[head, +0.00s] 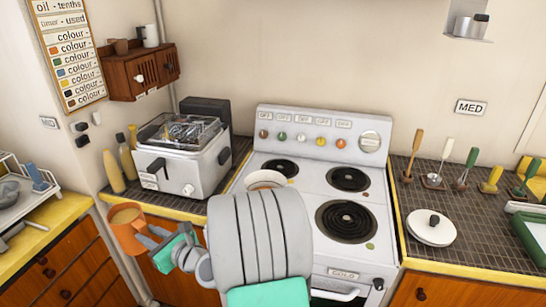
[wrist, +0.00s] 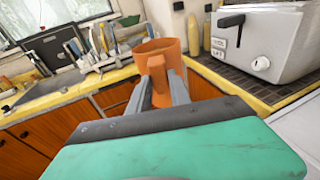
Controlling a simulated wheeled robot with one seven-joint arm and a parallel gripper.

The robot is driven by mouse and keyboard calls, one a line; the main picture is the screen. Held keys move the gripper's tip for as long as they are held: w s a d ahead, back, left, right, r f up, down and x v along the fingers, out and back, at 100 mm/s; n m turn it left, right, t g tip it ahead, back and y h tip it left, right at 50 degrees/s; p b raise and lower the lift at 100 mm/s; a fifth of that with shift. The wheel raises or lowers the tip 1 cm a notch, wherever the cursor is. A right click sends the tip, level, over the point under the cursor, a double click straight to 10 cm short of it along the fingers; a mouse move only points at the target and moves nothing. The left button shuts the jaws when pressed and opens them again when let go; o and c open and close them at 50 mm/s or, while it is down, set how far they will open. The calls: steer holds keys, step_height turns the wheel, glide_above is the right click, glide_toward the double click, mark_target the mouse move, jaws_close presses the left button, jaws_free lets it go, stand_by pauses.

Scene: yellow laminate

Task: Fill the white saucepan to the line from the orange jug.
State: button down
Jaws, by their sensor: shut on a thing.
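The orange jug (head: 126,226) is at the left in the head view, in front of the counter edge. It also shows in the wrist view (wrist: 165,50), roughly upright with its open top up. My gripper (head: 160,246) is shut on the jug's handle; in the wrist view its grey fingers (wrist: 158,82) close on either side of the handle. A white pan (head: 265,187), seemingly the saucepan, sits on the front left of the stove. My arm hides most of it, and no fill line can be seen.
A white fryer (head: 195,175) stands between the jug and the stove (head: 328,180). Bare burners (head: 347,221) lie right of the pan. A white lid (head: 431,228) and several upright utensils are on the right counter. A dish rack (wrist: 100,48) stands by the sink.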

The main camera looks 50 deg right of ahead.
steer(key=d+r+m+h+p, duration=0.25)
steer(key=d+h, duration=0.25)
steer(key=d, duration=0.9)
steer(key=s+d+r+m+g+h+p, duration=0.1)
steer(key=s+d+r+m+h, duration=0.1)
steer(key=s+d, duration=0.3)
steer(key=s+d+r+m+g+h+p, duration=0.1)
steer(key=s+d, duration=0.5)
steer(key=d, duration=0.8)
steer(key=s+d+r+m+g+h+p, duration=0.1)
steer(key=s+d+r+m+g+h, duration=0.1)
steer(key=d, duration=0.7)
steer(key=s+r+m+h, duration=0.1)
steer(key=s+m+h, duration=0.1)
steer(key=s+h, duration=0.1)
steer(key=shift+s+d+r+m+h, duration=0.2)
steer(key=shift+s+r+m+h, duration=0.1)
steer(key=shift+s+m, duration=0.05)
steer(key=shift+s+d+f+n+h+b, duration=0.1)
steer(key=shift+s+f+n+h+b, duration=0.05)
steer(key=shift+f+n+b, duration=0.85)
steer(key=shift+s+d+f+n+h+b, duration=0.15)
steer(key=shift+f+n+b, duration=0.5)
steer(key=shift+b, duration=0.5)
steer(key=shift+a+f, duration=0.1)
